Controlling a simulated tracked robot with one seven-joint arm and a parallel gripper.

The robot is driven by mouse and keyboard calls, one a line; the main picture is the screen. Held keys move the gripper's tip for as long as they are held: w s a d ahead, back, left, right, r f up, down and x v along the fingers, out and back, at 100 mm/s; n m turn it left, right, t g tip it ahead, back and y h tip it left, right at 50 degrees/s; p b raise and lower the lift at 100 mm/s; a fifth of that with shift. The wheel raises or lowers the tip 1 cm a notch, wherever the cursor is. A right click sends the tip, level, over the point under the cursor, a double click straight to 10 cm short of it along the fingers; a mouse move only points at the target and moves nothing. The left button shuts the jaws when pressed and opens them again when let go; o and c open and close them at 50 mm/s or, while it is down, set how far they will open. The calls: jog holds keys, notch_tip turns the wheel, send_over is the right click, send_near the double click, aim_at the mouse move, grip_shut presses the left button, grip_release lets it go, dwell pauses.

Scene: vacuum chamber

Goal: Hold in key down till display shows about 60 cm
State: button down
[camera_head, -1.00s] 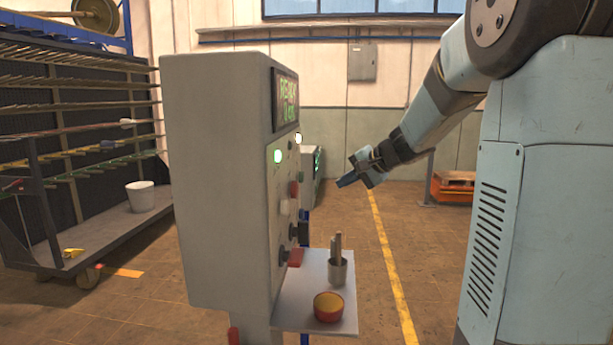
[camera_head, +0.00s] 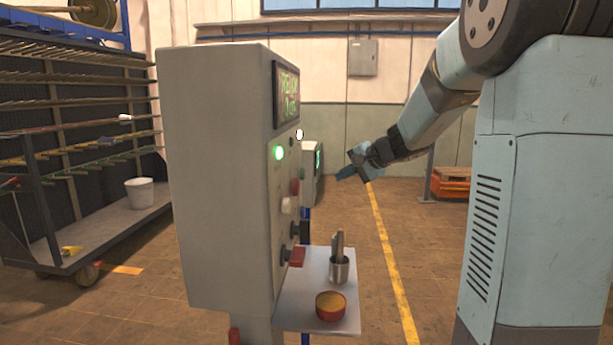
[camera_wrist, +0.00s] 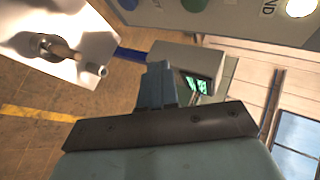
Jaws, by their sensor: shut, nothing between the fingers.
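The grey control cabinet (camera_head: 215,180) stands left of centre in the head view, its panel seen at a steep angle. Its display (camera_head: 287,95) shows green characters that I cannot read for sure. Below it are a lit green lamp or key (camera_head: 279,153), a lit white one (camera_head: 299,134), and red, white and black controls. I cannot tell which is the in key. My gripper (camera_head: 345,174) is shut and empty, right of the panel and apart from it. In the wrist view the shut fingers (camera_wrist: 155,70) point toward open space, with green (camera_wrist: 195,4) and white round buttons (camera_wrist: 300,8) at the top edge.
A shelf (camera_head: 318,280) under the panel holds a metal cup with rods (camera_head: 339,269) and a red-yellow bowl (camera_head: 331,306). A second unit with a green display (camera_head: 311,172) stands behind. A rod rack (camera_head: 75,150) is at left. Floor right of the shelf is clear.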

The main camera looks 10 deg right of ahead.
aim_at(303, 174)
jog(key=w+a, duration=0.2)
jog(key=a, duration=0.4)
jog(key=shift+a, duration=0.2)
dwell(2.0)
jog(key=shift+w+a+r, duration=0.1)
jog(key=shift+a, duration=0.2)
